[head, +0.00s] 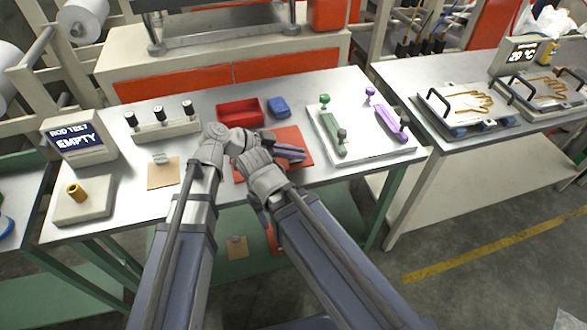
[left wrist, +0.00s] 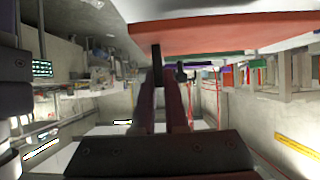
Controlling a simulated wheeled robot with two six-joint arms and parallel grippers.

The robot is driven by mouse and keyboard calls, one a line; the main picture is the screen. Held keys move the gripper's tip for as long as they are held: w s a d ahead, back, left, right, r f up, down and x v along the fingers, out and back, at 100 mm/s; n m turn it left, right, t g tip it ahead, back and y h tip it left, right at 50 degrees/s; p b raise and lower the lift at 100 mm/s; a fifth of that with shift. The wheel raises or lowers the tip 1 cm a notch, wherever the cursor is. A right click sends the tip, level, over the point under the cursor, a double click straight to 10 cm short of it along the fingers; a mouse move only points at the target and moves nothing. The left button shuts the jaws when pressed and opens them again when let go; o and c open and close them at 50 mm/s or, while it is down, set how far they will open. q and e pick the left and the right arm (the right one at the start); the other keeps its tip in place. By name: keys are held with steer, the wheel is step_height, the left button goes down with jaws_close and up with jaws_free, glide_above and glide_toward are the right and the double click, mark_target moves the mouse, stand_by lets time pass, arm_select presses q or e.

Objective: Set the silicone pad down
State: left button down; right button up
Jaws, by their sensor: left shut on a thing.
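The red-orange silicone pad (head: 301,139) lies flat at the front middle of the metal table, partly hidden by my arm and gripper. My left gripper (head: 292,153) is over the pad, its dark jaws pointing right. In the left wrist view the pad (left wrist: 235,38) spans the top of the picture, and the jaws (left wrist: 168,75) are shut with their tips at its edge. I cannot tell whether the pad touches the table. My right gripper does not show.
Behind the pad stand a red bin (head: 240,113) and a blue block (head: 279,107). To its right is a white tray (head: 372,147) with green and purple handled tools. A tan square (head: 163,173) and a rod stand (head: 163,128) are at the left. Bare table lies between.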

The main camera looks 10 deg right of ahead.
mark_target(295, 163)
arm_select(q)
steer(key=shift+f+b, duration=1.8)
steer(key=shift+f, duration=0.15)
steer(key=shift+f, duration=0.1)
steer(key=c, duration=0.9)
jaws_free()
steer(key=shift+c, duration=0.2)
steer(key=shift+a+r, duration=0.1)
steer(key=shift+r, duration=0.2)
steer(key=p+v, duration=0.6)
steer(key=v, duration=0.5)
steer(key=shift+a, duration=0.35)
steer(key=shift+s, duration=0.1)
